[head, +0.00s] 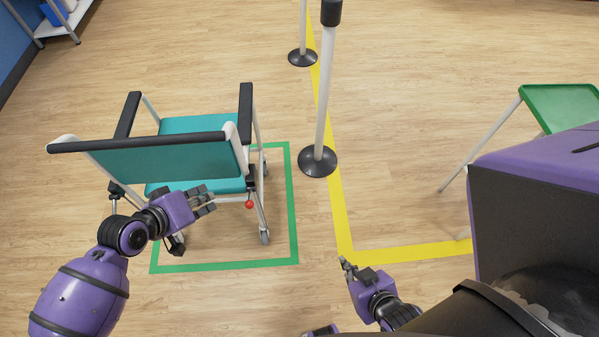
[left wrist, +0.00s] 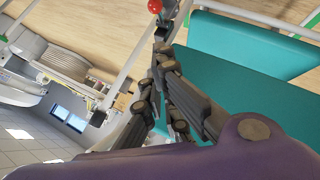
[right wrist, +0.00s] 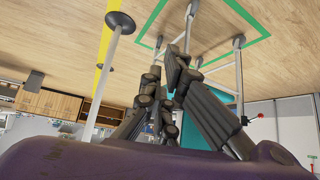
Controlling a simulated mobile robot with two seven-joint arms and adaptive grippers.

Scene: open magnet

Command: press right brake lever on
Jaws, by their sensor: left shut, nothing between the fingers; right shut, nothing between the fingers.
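A wheelchair with a teal backrest (head: 165,160) and black armrests stands inside a green floor outline, its back towards me. A brake lever with a red knob (head: 249,204) sticks out low on its right side. The red knob also shows at the top of the left wrist view (left wrist: 155,6) and at the right of the right wrist view (right wrist: 261,116). My left gripper (head: 210,200) is shut and empty behind the chair, to the left of the knob. My right gripper (head: 345,264) is shut and empty, lower right of the chair and apart from it.
A white post with a black base (head: 318,162) stands right of the chair, with another post base (head: 303,57) farther back. A yellow floor line (head: 339,215) runs past them. A green-topped table (head: 560,105) is at the right. Floor between chair and my right gripper is clear.

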